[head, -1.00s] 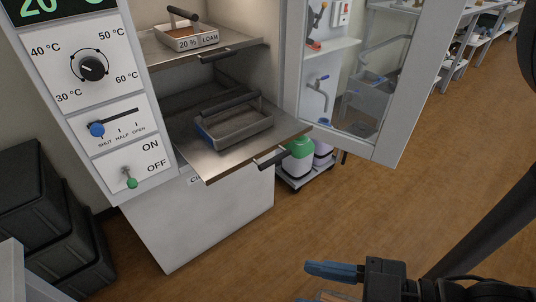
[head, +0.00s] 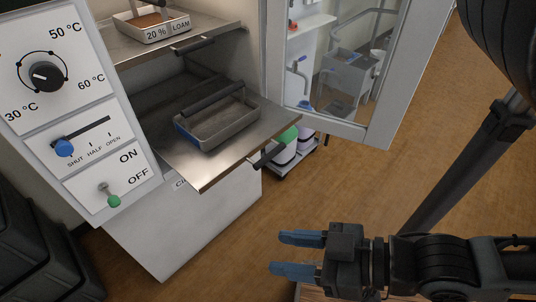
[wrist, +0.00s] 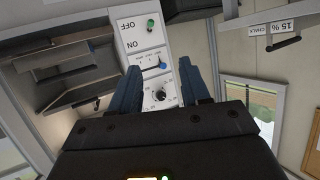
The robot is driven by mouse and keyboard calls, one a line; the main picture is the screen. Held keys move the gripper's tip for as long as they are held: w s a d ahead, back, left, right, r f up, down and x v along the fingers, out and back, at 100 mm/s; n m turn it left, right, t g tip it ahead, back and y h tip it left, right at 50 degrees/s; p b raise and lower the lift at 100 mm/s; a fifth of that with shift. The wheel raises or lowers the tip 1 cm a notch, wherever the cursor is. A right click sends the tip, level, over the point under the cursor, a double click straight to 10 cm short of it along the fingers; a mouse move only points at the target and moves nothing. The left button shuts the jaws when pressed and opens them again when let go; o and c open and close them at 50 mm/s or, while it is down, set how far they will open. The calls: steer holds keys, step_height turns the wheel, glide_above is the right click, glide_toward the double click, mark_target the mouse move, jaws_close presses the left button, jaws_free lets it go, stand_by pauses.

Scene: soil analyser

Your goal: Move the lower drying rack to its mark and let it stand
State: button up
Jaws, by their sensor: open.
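The lower drying rack (head: 203,171) is a flat metal shelf sticking well out of the open cabinet. It has a dark bar handle (head: 268,154) at its front edge. A grey tray (head: 232,131) with a blue end and a dark grip sits on it. I cannot make out a mark for the rack. My gripper (head: 288,254) is open and empty, below and to the right of the rack, apart from it. In the wrist view its blue fingers (wrist: 160,86) are spread before the control panel (wrist: 139,38).
The upper rack (head: 218,33) above holds a tray labelled 20 % LOAM (head: 152,27). The glazed door (head: 385,85) stands open at right. Bottles on a low trolley (head: 290,167) stand under the rack's right side. Black crates (head: 40,235) are at lower left. The floor in front is clear.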

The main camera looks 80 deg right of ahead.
steer(key=w+d+f+m+g+h, duration=0.1)
steer(key=d+f+m+g, duration=0.1)
steer(key=d+f+m, duration=0.3)
steer(key=w+d+f+m+g+h, duration=0.1)
steer(key=d+f+m+g, duration=0.1)
steer(key=f, duration=0.5)
steer(key=m+t, duration=0.6)
steer(key=m, duration=0.6)
glide_toward(274, 156)
steer(key=w, duration=0.3)
steer(key=shift+y, duration=0.3)
steer(key=shift+d+f+b+x, duration=0.1)
steer(key=shift+d+b+x, duration=0.1)
steer(key=shift+x, duration=1.8)
steer(key=shift+d+f+b+x, duration=0.1)
steer(key=shift+d+b+x, duration=0.1)
steer(key=shift+x, duration=1.85)
steer(key=shift+s, duration=0.1)
steer(key=shift+c, duration=0.4)
jaws_close()
